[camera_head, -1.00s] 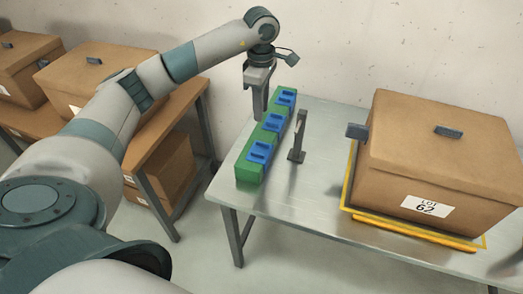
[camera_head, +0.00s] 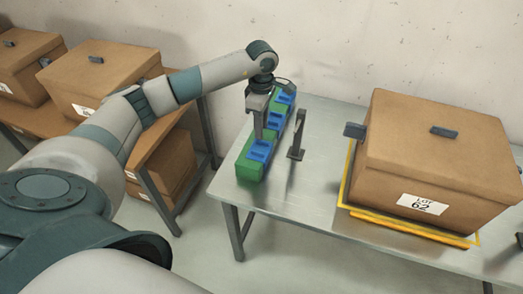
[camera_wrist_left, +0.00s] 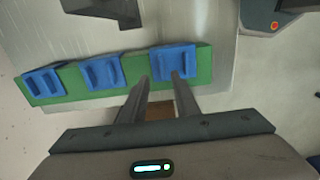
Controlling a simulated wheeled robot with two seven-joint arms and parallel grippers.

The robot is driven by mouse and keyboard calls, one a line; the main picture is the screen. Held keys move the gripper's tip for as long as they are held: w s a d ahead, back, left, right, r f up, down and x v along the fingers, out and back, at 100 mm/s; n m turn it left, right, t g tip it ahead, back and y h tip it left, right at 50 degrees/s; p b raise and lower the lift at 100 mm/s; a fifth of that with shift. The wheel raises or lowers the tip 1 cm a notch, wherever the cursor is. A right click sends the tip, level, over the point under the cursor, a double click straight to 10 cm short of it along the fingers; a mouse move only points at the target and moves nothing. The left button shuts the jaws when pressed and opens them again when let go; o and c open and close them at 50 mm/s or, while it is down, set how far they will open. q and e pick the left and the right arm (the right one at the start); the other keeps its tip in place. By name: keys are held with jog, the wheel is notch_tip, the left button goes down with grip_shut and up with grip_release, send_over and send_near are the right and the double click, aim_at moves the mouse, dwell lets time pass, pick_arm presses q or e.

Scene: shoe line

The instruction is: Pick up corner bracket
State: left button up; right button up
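I cannot tell which the task calls the corner bracket. My left gripper (camera_head: 258,138) points down over the strip, between the front and middle parts in the head view. In the left wrist view its two fingers (camera_wrist_left: 159,76) are apart, with nothing held. Their tips overlap the rightmost blue part (camera_wrist_left: 172,54); contact is unclear. My right gripper is not in view.
A dark upright post (camera_head: 298,135) stands just right of the strip. A large cardboard box (camera_head: 440,165) marked LOT 62 sits in a yellow frame (camera_head: 408,234) at the right. A wooden table (camera_head: 160,178) with boxes stands at the left. Metal tabletop (camera_head: 320,165) is bare between post and box.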

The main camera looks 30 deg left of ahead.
aim_at(262, 141)
pick_arm(q)
jog(key=shift+s+d+f+p, duration=0.15)
jog(key=shift+f+p, duration=0.45)
notch_tip(262, 141, down, 3)
jog(key=shift+d+p, duration=0.1)
jog(key=shift+p, duration=0.6)
jog(key=shift+f, duration=0.35)
jog(key=shift+c, duration=0.3)
grip_shut()
